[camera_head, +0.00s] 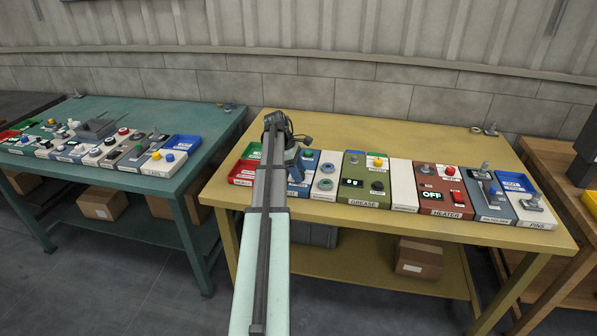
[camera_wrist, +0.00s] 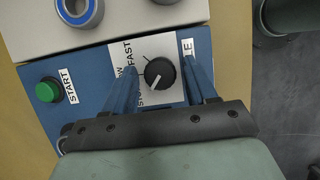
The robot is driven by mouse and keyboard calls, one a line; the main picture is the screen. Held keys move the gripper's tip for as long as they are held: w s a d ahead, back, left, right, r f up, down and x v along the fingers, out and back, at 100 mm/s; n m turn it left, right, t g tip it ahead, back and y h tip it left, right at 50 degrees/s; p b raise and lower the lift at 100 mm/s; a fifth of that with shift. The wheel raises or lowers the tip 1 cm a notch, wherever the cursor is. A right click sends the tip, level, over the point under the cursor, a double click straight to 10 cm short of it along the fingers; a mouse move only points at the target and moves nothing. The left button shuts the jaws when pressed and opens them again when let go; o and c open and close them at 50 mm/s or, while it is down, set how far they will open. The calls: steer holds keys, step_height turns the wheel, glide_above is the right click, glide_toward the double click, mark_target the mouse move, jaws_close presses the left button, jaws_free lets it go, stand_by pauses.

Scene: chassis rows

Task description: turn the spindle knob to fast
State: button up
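The spindle knob (camera_wrist: 159,74) is a round black dial with a white pointer line on a white plate of a blue panel (camera_wrist: 92,72), in the wrist view. Its pointer aims toward the lower left of that view. A "FAST" label (camera_wrist: 128,52) is at its upper left; other lettering beside it is partly covered by a finger. My gripper (camera_wrist: 163,63) is open, with one blue finger on each side of the knob; contact cannot be told.
A green START button (camera_wrist: 47,90) is on the same panel. A grey panel with round rings (camera_head: 325,176) adjoins it on the right; a red tray (camera_head: 243,172) is to its left. Green GREASE (camera_head: 364,189) and red-brown HEATER (camera_head: 444,196) panels stand farther right on the yellow table (camera_head: 420,227).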

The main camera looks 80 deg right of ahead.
steer(key=c, duration=0.9)
steer(key=shift+d+m, duration=0.1)
steer(key=shift+m, duration=0.2)
steer(key=m+y, duration=0.1)
steer(key=m, duration=0.2)
steer(key=shift+d+m+y, duration=0.15)
steer(key=shift+m+y, duration=0.15)
steer(key=m, duration=0.2)
steer(key=m+t+y, duration=0.1)
steer(key=m, duration=0.1)
steer(key=shift+s+m+y, duration=0.1)
steer(key=shift+m+y, duration=0.2)
steer(key=shift+m, duration=0.1)
steer(key=o, duration=1.1)
steer(key=shift+c, duration=0.2)
